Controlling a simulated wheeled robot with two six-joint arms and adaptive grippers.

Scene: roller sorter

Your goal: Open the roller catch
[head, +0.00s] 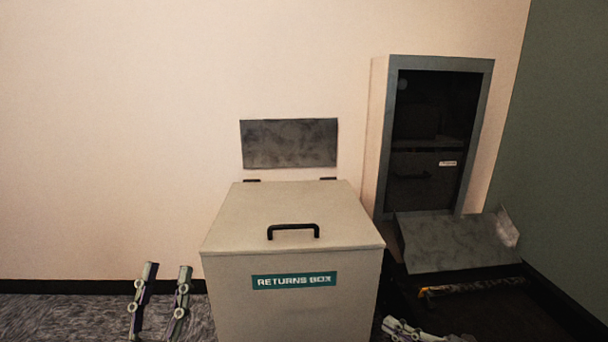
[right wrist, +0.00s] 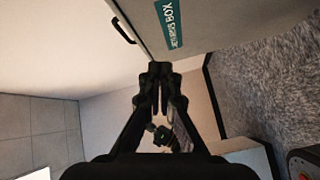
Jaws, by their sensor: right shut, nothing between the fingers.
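I cannot make out a roller catch for certain in either view. A tall cabinet (head: 377,135) with a grey-framed dark opening stands at the right in the head view. Inside is a dark drawer-like panel (head: 425,165) with a handle and a small white label. My left gripper (head: 167,268) is open and empty, left of the returns box and apart from it. My right gripper (head: 398,328) is low at the bottom edge, between the box and the cabinet, partly cut off. In the right wrist view its fingers (right wrist: 160,72) are together, shut and empty.
The returns box (head: 230,222) has a closed lid with a black handle (head: 293,229). A grey sloping plate (head: 455,242) juts out below the cabinet opening, above a yellow-and-black striped edge (head: 470,287). A grey plate (head: 289,143) is on the wall. Carpet at the left is free.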

